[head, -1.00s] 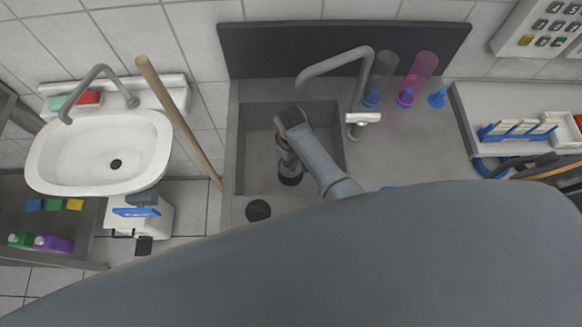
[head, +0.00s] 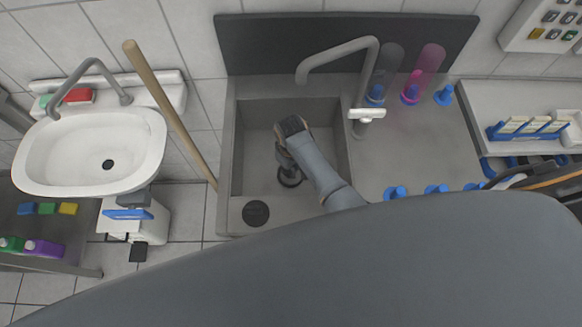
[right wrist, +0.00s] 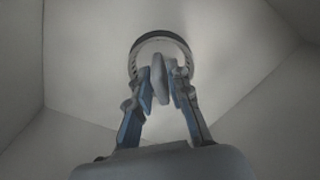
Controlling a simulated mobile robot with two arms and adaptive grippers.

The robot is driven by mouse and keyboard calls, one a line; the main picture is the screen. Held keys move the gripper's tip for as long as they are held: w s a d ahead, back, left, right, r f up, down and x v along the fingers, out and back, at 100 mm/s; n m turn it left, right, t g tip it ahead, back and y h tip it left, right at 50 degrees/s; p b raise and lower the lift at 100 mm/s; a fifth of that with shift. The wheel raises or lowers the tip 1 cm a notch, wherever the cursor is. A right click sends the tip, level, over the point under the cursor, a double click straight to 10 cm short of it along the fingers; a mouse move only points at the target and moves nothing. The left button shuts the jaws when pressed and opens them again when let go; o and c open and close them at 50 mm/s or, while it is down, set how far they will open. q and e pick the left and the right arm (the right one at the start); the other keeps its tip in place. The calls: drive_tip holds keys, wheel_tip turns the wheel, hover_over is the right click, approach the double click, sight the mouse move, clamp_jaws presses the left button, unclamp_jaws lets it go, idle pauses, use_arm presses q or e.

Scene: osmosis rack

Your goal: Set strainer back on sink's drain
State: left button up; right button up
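The sink basin (head: 255,150) is at the centre of the head view. My right gripper (head: 287,165) reaches down into it. Under the gripper a dark-rimmed round piece (head: 289,178) shows at the drain on the basin floor. In the right wrist view the strainer (right wrist: 160,44) is a round piece with a dark slotted rim and a pale grey upright knob. My right gripper (right wrist: 162,82) has its two fingers drawn in on either side of this knob, seemingly shut on it. The drain hole itself is hidden. My left gripper is not in view.
A dark disc (head: 256,213) lies on the counter at the basin's front left. The faucet (head: 340,55) arches over the basin's back right. A wooden pole (head: 170,110) leans left of the basin. Blue-based tubes (head: 424,72) stand on the right counter.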

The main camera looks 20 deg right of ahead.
drive_tip(key=shift+o, duration=0.4)
drive_tip(key=shift+r, duration=0.1)
drive_tip(key=shift+r, duration=0.2)
wheel_tip(320, 180, up, 12)
drive_tip(key=shift+f, duration=0.15)
drive_tip(key=shift+w, duration=0.1)
idle(0.4)
